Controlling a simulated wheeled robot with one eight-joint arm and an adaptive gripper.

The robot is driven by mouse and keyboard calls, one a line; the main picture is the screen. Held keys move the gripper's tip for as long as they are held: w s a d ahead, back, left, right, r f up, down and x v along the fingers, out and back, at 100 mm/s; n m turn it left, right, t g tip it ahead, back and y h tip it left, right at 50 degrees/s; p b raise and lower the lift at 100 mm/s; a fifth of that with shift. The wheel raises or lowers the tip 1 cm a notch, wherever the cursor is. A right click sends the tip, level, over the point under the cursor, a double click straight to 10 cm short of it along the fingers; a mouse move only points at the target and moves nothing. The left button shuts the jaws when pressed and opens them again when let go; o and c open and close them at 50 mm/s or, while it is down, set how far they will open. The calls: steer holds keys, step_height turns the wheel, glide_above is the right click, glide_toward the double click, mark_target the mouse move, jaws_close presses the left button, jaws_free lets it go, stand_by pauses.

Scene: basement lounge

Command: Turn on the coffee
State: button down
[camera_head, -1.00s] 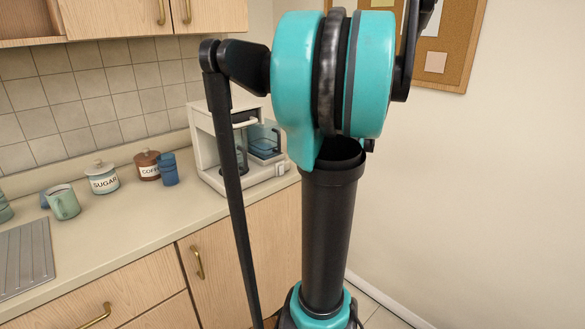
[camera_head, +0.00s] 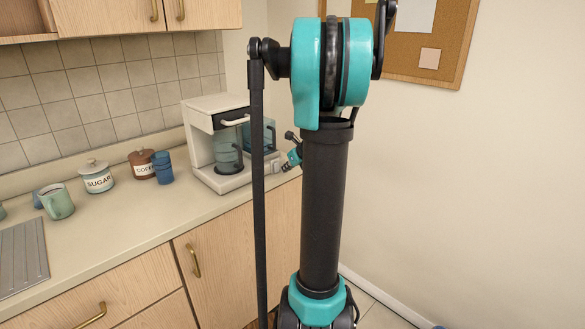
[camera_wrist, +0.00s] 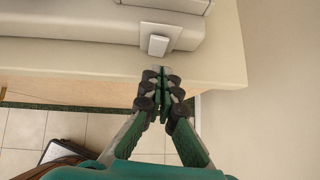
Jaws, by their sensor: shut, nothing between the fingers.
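The cream coffee machine (camera_head: 202,108) stands on the counter with a glass carafe (camera_head: 228,150) inside it. In the wrist view its front edge (camera_wrist: 80,25) crosses the top, with a small pale rocker switch (camera_wrist: 155,45) on it. My gripper (camera_wrist: 158,72) is shut and empty, its fingertips just below the switch in the picture; whether they touch it I cannot tell. In the head view my gripper (camera_head: 285,168) shows beside the machine's lower right front, partly behind my arm. The switch is hard to make out there.
A blue cup (camera_head: 162,168), a brown coffee jar (camera_head: 141,164), a sugar jar (camera_head: 96,177) and a green mug (camera_head: 58,202) stand left of the machine. The counter (camera_head: 130,218) is clear in front. A wall is at right.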

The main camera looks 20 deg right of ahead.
steer(key=shift+w+a, duration=0.25)
steer(key=shift+w, duration=0.75)
steer(key=shift+w, duration=0.3)
steer(key=shift+a, duration=0.1)
steer(key=shift+s+a, duration=0.35)
steer(key=shift+a, duration=0.3)
